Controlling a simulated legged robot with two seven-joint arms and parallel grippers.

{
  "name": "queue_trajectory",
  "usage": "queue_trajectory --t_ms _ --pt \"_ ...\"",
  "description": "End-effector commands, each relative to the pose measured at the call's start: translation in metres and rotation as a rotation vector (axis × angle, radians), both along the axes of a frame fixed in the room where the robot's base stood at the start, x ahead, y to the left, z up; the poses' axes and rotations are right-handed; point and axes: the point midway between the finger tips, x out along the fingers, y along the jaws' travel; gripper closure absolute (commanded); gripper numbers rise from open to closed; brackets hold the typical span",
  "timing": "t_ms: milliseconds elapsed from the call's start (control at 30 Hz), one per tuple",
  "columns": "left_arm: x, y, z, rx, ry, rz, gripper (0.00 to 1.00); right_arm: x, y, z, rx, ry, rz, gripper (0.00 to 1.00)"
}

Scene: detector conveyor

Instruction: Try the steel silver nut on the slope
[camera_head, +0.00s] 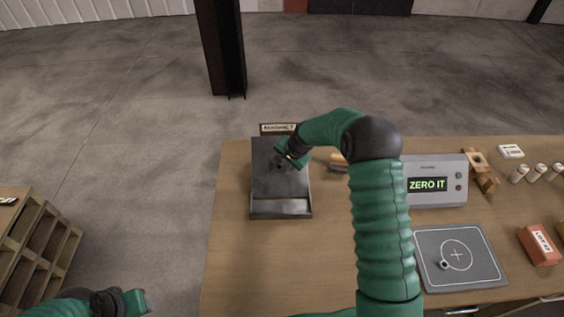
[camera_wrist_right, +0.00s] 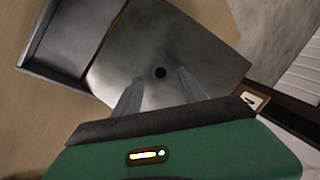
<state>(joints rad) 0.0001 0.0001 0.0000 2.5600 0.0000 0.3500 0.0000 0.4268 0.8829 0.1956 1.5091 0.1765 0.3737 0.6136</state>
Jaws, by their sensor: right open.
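The slope (camera_head: 268,190) is a grey metal ramp with a trough at its near end, on the left part of the table. It fills much of the right wrist view (camera_wrist_right: 205,55). My right gripper (camera_head: 285,163) is over its upper part; in the wrist view its fingers (camera_wrist_right: 160,88) are apart. A small dark round spot lies on the slope just beyond the fingertips; I cannot tell whether it is a nut or a hole. A small ring-like silver nut (camera_head: 444,264) lies on the grey pad (camera_head: 485,270). My left gripper (camera_head: 138,301) is low at left, off the table.
A grey box with a "ZERO IT" display (camera_head: 440,195) stands behind the pad. Wooden blocks (camera_head: 480,172), white cylinders (camera_head: 537,172) and an orange box (camera_head: 540,246) are at right. A wooden shelf (camera_head: 45,240) stands at far left. Bare table lies in front of the slope.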

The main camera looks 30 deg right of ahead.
Motion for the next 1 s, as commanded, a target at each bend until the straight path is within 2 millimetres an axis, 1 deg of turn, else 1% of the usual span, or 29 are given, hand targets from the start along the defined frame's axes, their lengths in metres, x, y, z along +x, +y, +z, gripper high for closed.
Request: queue_trajectory --t_ms 67,167,267,300,500,633,700,800,1000 --pt "0.000 0.000 -0.001 0.000 0.000 0.000 0.64 -0.001 0.001 0.005 -0.002 -0.001 0.001 0.51" --pt "0.000 0.000 -0.004 0.000 0.000 0.000 0.64 -0.007 0.000 0.019 -0.004 -0.003 0.001 0.51" --pt "0.000 0.000 -0.009 0.000 0.000 0.000 0.64 -0.018 0.000 0.042 -0.006 -0.005 0.000 0.51" --pt "0.000 0.000 -0.011 0.000 0.000 0.000 0.64 -0.023 -0.001 0.053 -0.007 -0.007 -0.002 0.51" --pt "0.000 0.000 -0.019 0.000 0.000 0.000 0.64 -0.049 -0.006 0.106 -0.006 -0.005 0.000 0.51" --pt "0.000 0.000 -0.022 0.000 0.000 0.000 0.64 -0.061 -0.009 0.133 -0.004 -0.003 0.000 0.51" --pt "0.000 0.000 -0.022 0.000 0.000 0.000 0.64 -0.065 -0.010 0.142 -0.004 -0.002 0.000 0.51" --pt "0.000 0.000 -0.023 0.000 0.000 0.000 0.64 -0.069 -0.011 0.150 -0.003 -0.001 0.000 0.51" --pt "0.000 0.000 -0.022 0.000 0.000 0.000 0.64 -0.070 -0.010 0.152 -0.003 0.001 0.001 0.51"
